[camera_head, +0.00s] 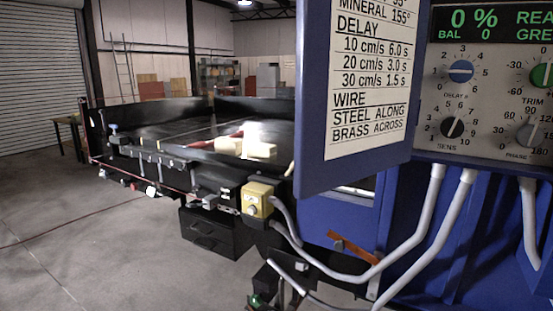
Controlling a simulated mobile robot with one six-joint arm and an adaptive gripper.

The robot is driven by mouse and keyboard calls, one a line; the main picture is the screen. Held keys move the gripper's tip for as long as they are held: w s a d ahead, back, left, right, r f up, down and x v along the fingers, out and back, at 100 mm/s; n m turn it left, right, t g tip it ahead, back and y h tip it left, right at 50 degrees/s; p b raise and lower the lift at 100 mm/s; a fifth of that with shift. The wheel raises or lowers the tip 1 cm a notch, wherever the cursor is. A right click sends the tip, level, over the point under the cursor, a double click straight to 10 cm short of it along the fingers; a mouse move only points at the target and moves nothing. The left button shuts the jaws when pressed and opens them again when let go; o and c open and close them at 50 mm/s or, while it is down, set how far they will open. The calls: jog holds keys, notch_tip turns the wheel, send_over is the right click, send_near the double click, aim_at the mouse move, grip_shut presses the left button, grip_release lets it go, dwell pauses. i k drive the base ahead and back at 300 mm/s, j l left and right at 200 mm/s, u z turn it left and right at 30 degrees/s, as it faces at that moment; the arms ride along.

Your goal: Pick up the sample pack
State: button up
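Pale cream blocks (259,150) lie close together on the dark conveyor bed (170,130), near its front edge and left of the blue detector housing. One of them may be the sample pack, but I cannot tell for sure. A thin red item (203,143) lies just left of them. My gripper is not clearly in view, and nothing is seen touching the blocks.
A blue panel with a printed chart (362,75) hides the conveyor's right part. A control panel (490,85) with knobs stands at right, grey conduits below. A yellow box (257,198) sticks out at the conveyor's front. Open floor (90,230) lies at left.

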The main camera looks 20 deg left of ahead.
aim_at(267, 153)
jog(key=u, duration=1.05)
